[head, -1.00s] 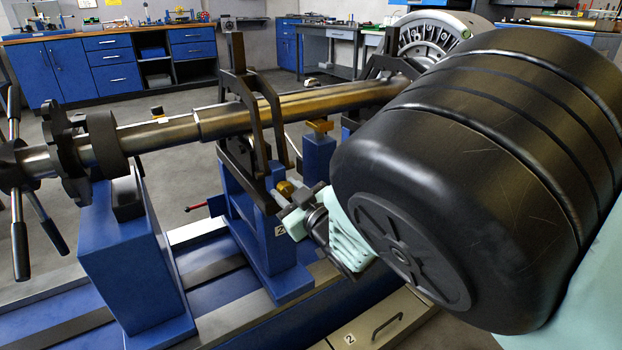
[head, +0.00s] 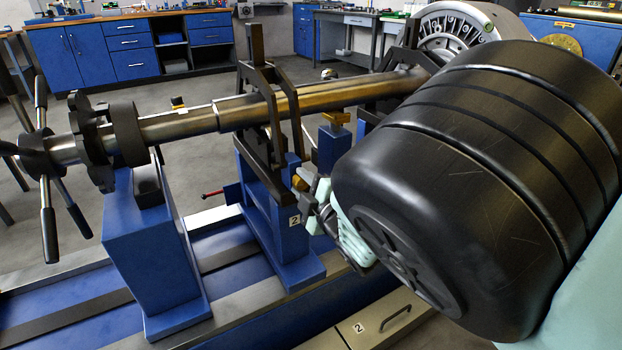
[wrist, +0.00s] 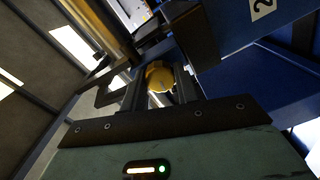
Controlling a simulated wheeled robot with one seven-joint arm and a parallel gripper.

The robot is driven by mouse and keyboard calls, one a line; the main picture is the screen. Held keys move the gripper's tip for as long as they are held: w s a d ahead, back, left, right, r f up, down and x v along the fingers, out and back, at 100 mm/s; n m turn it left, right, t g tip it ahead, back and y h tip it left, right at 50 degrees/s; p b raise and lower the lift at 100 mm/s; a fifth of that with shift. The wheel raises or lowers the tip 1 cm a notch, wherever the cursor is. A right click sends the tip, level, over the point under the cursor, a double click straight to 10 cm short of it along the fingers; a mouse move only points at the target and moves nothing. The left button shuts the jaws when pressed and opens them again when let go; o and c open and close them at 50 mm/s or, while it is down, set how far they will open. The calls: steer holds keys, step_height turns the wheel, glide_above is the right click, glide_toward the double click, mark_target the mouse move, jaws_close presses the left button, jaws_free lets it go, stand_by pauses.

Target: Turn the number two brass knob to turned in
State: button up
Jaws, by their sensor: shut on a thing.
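The brass knob (head: 299,183) sits on the side of the blue stand (head: 290,245) that bears a "2" label (head: 294,221). In the head view it is small and partly covered by my gripper (head: 310,187). In the wrist view the knob (wrist: 159,79) shows as a rounded yellow end between my two dark fingers, and my gripper (wrist: 160,88) is shut on it. The big black part of my arm hides much of the right side in the head view. I cannot tell how far the knob is turned.
A long steel shaft (head: 180,127) runs above the stands, with a dark hinged frame (head: 268,105) over it. A spoked handwheel (head: 38,155) is at the left. A drawer (head: 375,325) labelled "2" lies below. Blue workbenches (head: 130,50) stand at the back.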

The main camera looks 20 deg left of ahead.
steer(key=shift+n, duration=0.9)
steer(key=o, duration=1)
steer(key=shift+c, duration=0.2)
steer(key=shift+s, duration=0.1)
steer(key=p+v, duration=0.3)
steer(key=v, duration=1.4)
steer(key=shift+d+p, duration=0.2)
steer(key=shift+p, duration=0.1)
steer(key=shift+s, duration=0.1)
